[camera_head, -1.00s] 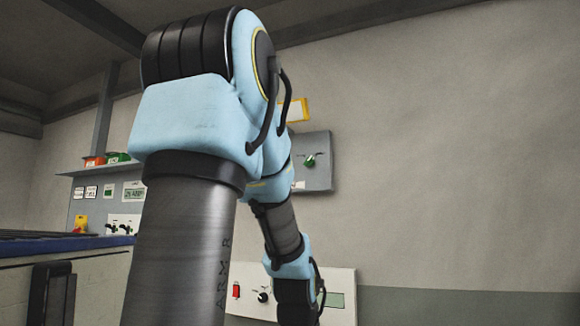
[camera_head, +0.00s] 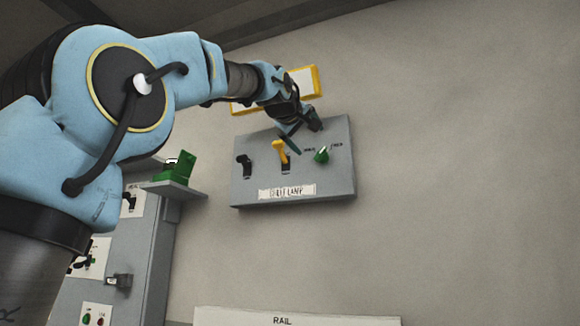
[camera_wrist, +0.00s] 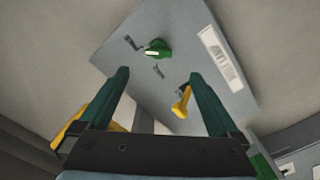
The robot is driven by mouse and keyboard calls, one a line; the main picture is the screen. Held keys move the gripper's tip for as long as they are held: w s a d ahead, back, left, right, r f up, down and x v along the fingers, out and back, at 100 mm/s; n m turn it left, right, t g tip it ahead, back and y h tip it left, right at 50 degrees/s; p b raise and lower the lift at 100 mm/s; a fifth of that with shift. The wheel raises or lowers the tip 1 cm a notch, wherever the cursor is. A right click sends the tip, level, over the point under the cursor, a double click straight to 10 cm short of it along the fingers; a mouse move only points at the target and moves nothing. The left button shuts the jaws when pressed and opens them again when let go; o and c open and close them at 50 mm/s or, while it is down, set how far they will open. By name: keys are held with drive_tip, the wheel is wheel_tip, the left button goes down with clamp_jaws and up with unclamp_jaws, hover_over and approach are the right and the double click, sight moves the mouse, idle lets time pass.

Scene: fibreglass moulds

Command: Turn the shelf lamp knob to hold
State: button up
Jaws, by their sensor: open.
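The lamp control box (camera_head: 340,183) is a grey panel on the wall, with a label whose last word reads LAMP. A green knob (camera_head: 322,155) with a white mark sits at its right, with small printed words around it that are too small to read surely. In the wrist view the green knob (camera_wrist: 157,49) lies ahead of and between the fingers. My gripper (camera_head: 300,140) is over the upper part of the box. In the wrist view my gripper (camera_wrist: 157,80) is open, its two dark green fingers apart and nothing between them. It appears clear of the knob.
A yellow lever (camera_head: 280,150) and a black switch (camera_head: 244,165) sit left of the knob on the same box. The yellow lever (camera_wrist: 182,102) is close to the right finger in the wrist view. A yellow-framed sign (camera_head: 316,80) is behind my arm. The wall at right is bare.

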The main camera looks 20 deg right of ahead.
sight(319, 153)
drive_tip(key=p+x, duration=0.2)
drive_tip(key=x, duration=0.1)
drive_tip(key=p+x, duration=0.1)
drive_tip(key=x, duration=0.2)
drive_tip(key=p+x, duration=0.2)
drive_tip(key=x, duration=0.1)
drive_tip(key=shift+w+d+r+p, duration=0.2)
drive_tip(key=shift+w+r+p, duration=0.1)
drive_tip(key=shift+r+p, duration=0.05)
drive_tip(key=shift+w+d+f, duration=0.15)
drive_tip(key=shift+w+d, duration=0.2)
drive_tip(key=shift+w, duration=0.05)
drive_tip(key=c, duration=1.4)
drive_tip(key=shift+o, duration=0.2)
